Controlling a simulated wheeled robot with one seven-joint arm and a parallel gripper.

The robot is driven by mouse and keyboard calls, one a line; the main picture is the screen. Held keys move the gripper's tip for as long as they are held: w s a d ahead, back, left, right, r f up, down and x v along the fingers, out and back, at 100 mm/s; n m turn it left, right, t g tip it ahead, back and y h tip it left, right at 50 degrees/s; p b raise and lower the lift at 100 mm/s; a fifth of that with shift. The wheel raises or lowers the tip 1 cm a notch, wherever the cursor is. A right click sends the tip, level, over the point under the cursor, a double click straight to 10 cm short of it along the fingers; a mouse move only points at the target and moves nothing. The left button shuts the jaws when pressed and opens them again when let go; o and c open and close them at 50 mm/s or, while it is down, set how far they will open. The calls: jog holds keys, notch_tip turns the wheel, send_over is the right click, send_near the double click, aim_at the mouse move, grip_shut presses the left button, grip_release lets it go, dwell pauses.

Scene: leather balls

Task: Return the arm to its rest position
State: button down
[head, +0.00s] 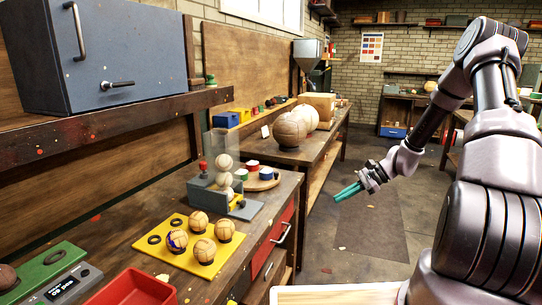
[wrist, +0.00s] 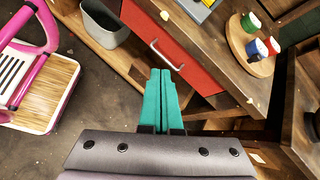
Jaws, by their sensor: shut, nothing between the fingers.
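My gripper (head: 348,192) hangs in free air over the floor, right of the workbench, in the head view. Its teal fingers are together with nothing between them; they also show shut in the wrist view (wrist: 160,75). My arm is bent, with its elbow raised at the upper right of the head view and the forearm sloping down to the left. The gripper touches nothing that I can see.
The near workbench (head: 277,197) bears a yellow tray (head: 189,262) with several leather balls, a red bin (head: 133,290) and a round board with cups. A red drawer (wrist: 185,45) has a metal handle. Open floor (head: 372,228) lies below my gripper.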

jog(key=s+r+n+t+h, duration=0.1)
jog(key=s+r+n+h, duration=0.3)
jog(key=r, duration=0.6)
jog(key=s+a+r+n+t+h, duration=0.1)
jog(key=s+r, duration=0.5)
jog(key=r, duration=0.4)
jog(key=s+r+n+t+h, duration=0.1)
jog(key=s+r+n+h, duration=0.2)
jog(key=s+r, duration=0.55)
jog(key=s+d+r+n+t, duration=0.1)
jog(key=s+r+n+t, duration=0.1)
jog(key=s+r, duration=0.5)
jog(key=shift+r+t+h, duration=0.3)
jog(key=shift+r+t, duration=0.3)
jog(key=shift+a, duration=0.15)
